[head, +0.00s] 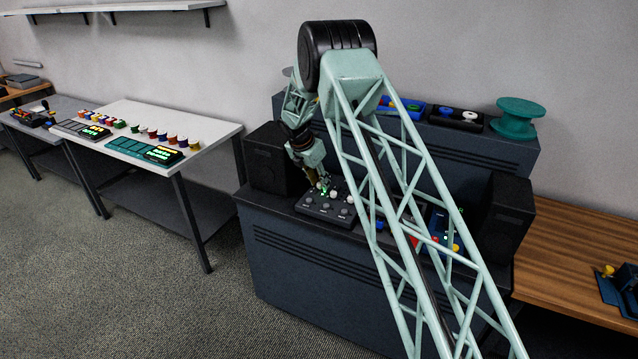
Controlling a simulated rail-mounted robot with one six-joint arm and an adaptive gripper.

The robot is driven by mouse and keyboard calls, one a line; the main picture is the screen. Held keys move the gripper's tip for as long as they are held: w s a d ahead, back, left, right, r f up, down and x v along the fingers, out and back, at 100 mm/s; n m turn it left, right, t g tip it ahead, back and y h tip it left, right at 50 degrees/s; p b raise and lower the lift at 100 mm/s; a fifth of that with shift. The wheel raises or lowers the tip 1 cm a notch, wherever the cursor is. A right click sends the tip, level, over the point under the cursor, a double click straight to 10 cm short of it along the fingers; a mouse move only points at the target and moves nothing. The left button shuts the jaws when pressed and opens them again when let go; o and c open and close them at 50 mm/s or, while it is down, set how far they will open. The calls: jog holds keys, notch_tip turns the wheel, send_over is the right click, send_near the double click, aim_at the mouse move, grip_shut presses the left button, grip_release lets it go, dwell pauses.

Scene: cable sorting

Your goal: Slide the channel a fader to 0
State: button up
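A small dark control panel (312,210) lies on the dark console, below my arm. It has a row of knobs along its front and pale caps further back, and a green light glows near my gripper. My gripper (321,182) points down over the back left part of the panel, close to the pale caps. The picture is too small to tell whether it touches a cap or whether its fingers are open or shut. I cannot read any labels, so I cannot tell which fader is channel A or where it stands.
A black speaker (268,160) stands just left of the panel and another (508,212) stands at the console's right end. A teal spool (517,118) sits on the upper shelf. My lattice arm link hides part of the console right of the panel. A white table (150,112) stands left.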

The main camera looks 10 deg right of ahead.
jog(key=shift+c, duration=0.5)
grip_shut()
jog(key=shift+s+a+f, duration=0.1)
jog(key=shift+s+a, duration=0.4)
jog(key=shift+s, duration=0.25)
jog(key=shift+s+a, duration=0.5)
jog(key=shift+s, duration=0.2)
jog(key=shift+o, duration=0.5)
grip_release()
jog(key=shift+a, duration=0.1)
jog(key=shift+r, duration=0.2)
jog(key=v, duration=1.1)
jog(key=shift+s+r, duration=0.2)
jog(key=shift+r, duration=0.05)
jog(key=shift+a, duration=0.1)
